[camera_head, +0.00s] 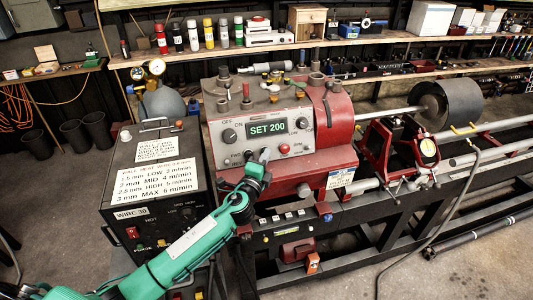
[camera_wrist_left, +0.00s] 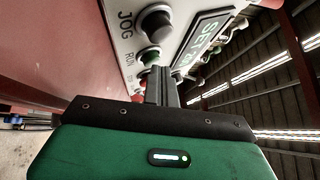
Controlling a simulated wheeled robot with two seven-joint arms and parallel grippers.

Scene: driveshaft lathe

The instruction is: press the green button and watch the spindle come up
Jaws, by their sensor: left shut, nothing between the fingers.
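The lathe's control panel (camera_head: 262,130) has a display (camera_head: 268,128) reading SET 200. My left gripper (camera_head: 258,157) is in front of the panel's lower middle, below the display, its fingers shut and empty. In the left wrist view the shut fingertips (camera_wrist_left: 161,72) point at the panel. A green button (camera_wrist_left: 150,57) by a RUN label shows just beyond the tips; I cannot tell whether they touch it. In the head view the gripper seems to hide that button. A shaft (camera_head: 388,113) runs right from the red headstock to a dark drum (camera_head: 462,101). My right gripper is not in view.
A red button (camera_head: 284,149) sits right of my gripper on the panel. A black knob (camera_wrist_left: 156,25) marked JOG is near the green button. A dark welding cabinet (camera_head: 150,215) stands left of the lathe. A dial gauge (camera_head: 428,149) stands by the shaft.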

